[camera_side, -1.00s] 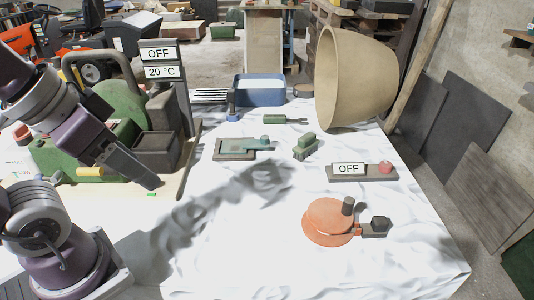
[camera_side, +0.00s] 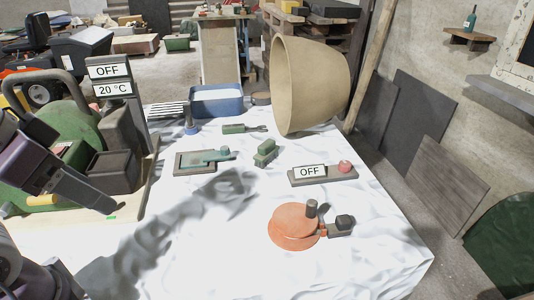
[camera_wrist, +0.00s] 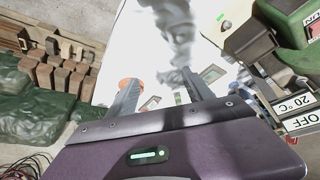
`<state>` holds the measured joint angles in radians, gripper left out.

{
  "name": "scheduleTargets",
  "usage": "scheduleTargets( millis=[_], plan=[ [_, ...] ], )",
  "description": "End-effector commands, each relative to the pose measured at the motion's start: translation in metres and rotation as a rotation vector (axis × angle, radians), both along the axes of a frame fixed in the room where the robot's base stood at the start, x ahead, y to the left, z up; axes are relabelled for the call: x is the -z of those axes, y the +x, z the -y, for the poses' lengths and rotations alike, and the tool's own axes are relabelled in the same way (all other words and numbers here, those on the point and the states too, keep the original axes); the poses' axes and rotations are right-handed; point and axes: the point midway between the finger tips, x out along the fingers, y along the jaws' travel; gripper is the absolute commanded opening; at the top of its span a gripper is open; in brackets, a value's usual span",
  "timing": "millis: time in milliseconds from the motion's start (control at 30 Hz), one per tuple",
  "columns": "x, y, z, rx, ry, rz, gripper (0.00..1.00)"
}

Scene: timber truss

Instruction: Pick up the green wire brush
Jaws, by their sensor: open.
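The green wire brush (camera_side: 265,153), a small green block with a bristly underside, stands on the white cloth near the middle of the side view. In the wrist view a small green shape (camera_wrist: 178,98) low between the fingers appears to be it, partly cut off by my gripper's body.
A grey tray (camera_side: 181,168) with a teal tool lies left of the brush, and a green-handled tool (camera_side: 234,129) behind it. An OFF switch box (camera_side: 325,176) and an orange disc (camera_side: 294,227) stand nearer. A large tan bowl (camera_side: 308,85) rises behind. The front cloth is clear.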

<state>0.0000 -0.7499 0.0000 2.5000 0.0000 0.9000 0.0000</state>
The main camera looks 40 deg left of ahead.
Motion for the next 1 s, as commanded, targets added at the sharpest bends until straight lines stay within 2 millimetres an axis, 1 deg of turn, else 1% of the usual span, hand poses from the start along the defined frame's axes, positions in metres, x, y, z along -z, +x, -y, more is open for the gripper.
scheduleTargets(
  millis=[67,100,167,233,267,300,333,367,400,467,500,567,600,667,700,800,833,900,1000],
  plan=[
    [0.000,0.000,0.000,0.000,-0.001,0.000,0.60],
    [-0.002,0.003,0.001,0.001,-0.010,-0.004,0.60],
    [-0.011,0.017,0.004,0.001,-0.049,-0.021,0.60],
    [-0.026,0.051,0.009,-0.001,-0.128,-0.056,0.60],
    [-0.032,0.072,0.009,-0.008,-0.168,-0.072,0.60],
    [-0.039,0.104,0.009,-0.019,-0.216,-0.093,0.60],
    [-0.041,0.129,0.007,-0.032,-0.245,-0.104,0.60],
    [-0.041,0.154,0.004,-0.046,-0.270,-0.115,0.60],
    [-0.038,0.188,0.000,-0.065,-0.291,-0.124,0.60],
    [-0.026,0.239,-0.009,-0.094,-0.302,-0.133,0.60],
    [-0.013,0.273,-0.016,-0.109,-0.294,-0.134,0.60],
    [0.010,0.320,-0.025,-0.122,-0.265,-0.132,0.60],
    [0.029,0.348,-0.030,-0.123,-0.234,-0.129,0.60],
    [0.056,0.385,-0.035,-0.111,-0.180,-0.121,0.60],
    [0.074,0.405,-0.036,-0.096,-0.141,-0.116,0.60],
    [0.111,0.440,-0.034,-0.048,-0.059,-0.105,0.60],
    [0.120,0.447,-0.033,-0.034,-0.040,-0.103,0.60],
    [0.133,0.457,-0.030,-0.011,-0.011,-0.100,0.60],
    [0.145,0.464,-0.028,0.003,0.005,-0.098,0.60]
  ],
)
